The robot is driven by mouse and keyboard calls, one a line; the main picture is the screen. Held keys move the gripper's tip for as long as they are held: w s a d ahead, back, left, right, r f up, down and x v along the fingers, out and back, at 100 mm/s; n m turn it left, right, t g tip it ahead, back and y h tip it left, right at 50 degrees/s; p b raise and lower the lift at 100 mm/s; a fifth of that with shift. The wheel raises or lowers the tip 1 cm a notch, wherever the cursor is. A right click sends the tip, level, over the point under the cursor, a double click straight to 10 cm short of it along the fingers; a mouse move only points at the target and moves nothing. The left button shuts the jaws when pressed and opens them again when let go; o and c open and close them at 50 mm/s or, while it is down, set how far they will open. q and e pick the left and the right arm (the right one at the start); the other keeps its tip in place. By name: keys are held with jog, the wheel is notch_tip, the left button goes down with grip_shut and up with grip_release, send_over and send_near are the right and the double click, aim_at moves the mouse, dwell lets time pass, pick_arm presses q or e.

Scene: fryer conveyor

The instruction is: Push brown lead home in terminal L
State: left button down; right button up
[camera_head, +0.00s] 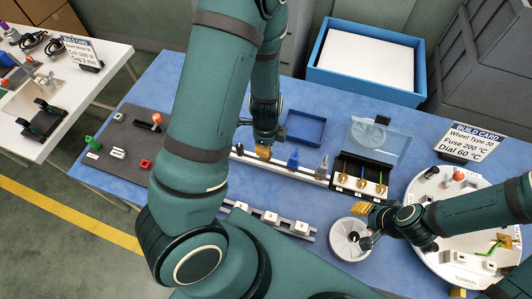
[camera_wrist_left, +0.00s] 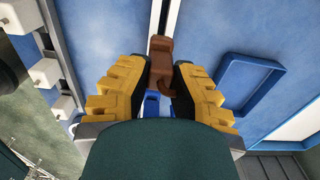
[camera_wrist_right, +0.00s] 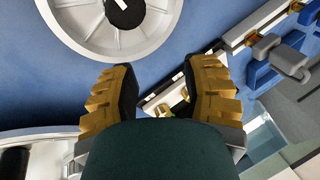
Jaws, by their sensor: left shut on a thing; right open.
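My left gripper (camera_head: 264,150) is over the white rail near the table's middle. In the left wrist view (camera_wrist_left: 160,85) its yellow-padded fingers are shut on a brown piece (camera_wrist_left: 162,58), which looks like the brown lead. I cannot tell whether it still touches the rail. My right gripper (camera_head: 364,222) is open and empty beside the grey wheel. In the right wrist view (camera_wrist_right: 165,90) a gold-contact terminal block (camera_wrist_right: 165,100) lies beyond its fingers. In the head view that dark block (camera_head: 350,169) has several gold contacts. I cannot read which terminal is L.
A blue lead (camera_head: 293,160) and a grey lead (camera_head: 322,167) stand on the rail. A clear lid (camera_head: 378,138) is raised behind the block. The grey wheel (camera_head: 350,240) and round white plate (camera_head: 430,190) lie right. An empty blue tray (camera_head: 305,128) sits behind.

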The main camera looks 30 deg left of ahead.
pick_arm(q)
jog(key=shift+r+p, duration=1.4)
jog(key=shift+r, duration=0.35)
pick_arm(e)
jog(key=shift+r, duration=1.6)
jog(key=shift+d+r, duration=0.1)
jog(key=shift+r, duration=0.05)
jog(key=shift+f, duration=0.2)
